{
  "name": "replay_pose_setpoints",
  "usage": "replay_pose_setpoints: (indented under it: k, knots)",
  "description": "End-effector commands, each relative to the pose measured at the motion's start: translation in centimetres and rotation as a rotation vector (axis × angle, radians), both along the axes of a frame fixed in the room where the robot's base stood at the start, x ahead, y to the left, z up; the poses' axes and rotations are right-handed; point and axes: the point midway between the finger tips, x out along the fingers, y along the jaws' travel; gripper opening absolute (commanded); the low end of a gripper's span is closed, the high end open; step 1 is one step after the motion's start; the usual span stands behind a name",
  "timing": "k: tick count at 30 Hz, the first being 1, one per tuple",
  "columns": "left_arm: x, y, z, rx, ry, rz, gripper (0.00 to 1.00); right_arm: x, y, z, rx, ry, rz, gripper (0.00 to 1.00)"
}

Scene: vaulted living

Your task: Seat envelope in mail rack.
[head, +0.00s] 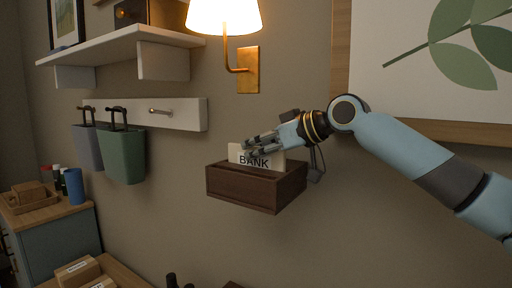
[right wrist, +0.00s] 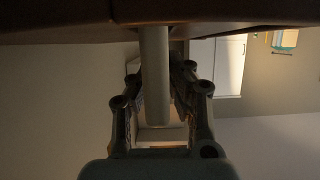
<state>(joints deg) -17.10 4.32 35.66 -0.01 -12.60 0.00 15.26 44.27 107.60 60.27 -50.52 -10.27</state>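The envelope (head: 240,153), a pale card marked "BANK", stands roughly upright in the dark wooden mail rack (head: 240,188) on the wall. Its lower part is hidden behind the rack's front. My right gripper (head: 252,147) is at the envelope's upper edge. In the right wrist view, the envelope (right wrist: 155,75) shows edge-on as a pale bar between the fingers (right wrist: 163,85); a gap shows on its right, so the gripper looks open around it. The rack's brown underside or wall (right wrist: 60,22) crosses the top of that view. My left gripper is not in view.
A white shelf (head: 115,45) and a rail with a grey bin and a green bin (head: 122,155) are on the wall to the left. A lit wall lamp (head: 224,18) hangs above the rack. A framed leaf picture (head: 400,85) is behind my right arm.

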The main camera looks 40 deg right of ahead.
Motion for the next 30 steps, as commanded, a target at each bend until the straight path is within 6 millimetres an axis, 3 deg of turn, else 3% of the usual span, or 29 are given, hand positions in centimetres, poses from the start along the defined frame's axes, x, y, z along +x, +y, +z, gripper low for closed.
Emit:
replay_pose_setpoints:
  k: [1, 4, 14, 20, 30]
  knots:
    - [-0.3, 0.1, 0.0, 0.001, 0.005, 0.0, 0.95, 0.0, 0.0, 0.0, 0.0, 0.0, 0.0, 0.22]
    - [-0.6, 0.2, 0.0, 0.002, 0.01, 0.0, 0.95, 0.0, 0.0, 0.0, 0.0, 0.0, 0.0, 0.35]
    - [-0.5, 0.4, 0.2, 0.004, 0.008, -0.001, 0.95, -0.1, -0.1, 0.4, -0.002, 0.0, -0.001, 0.35]
    - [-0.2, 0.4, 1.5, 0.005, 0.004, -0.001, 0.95, -2.2, -1.0, 1.4, -0.01, 0.004, 0.0, 0.35]
    - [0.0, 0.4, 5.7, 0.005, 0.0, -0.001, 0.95, -5.6, -2.5, 3.2, -0.006, 0.005, -0.002, 0.35]
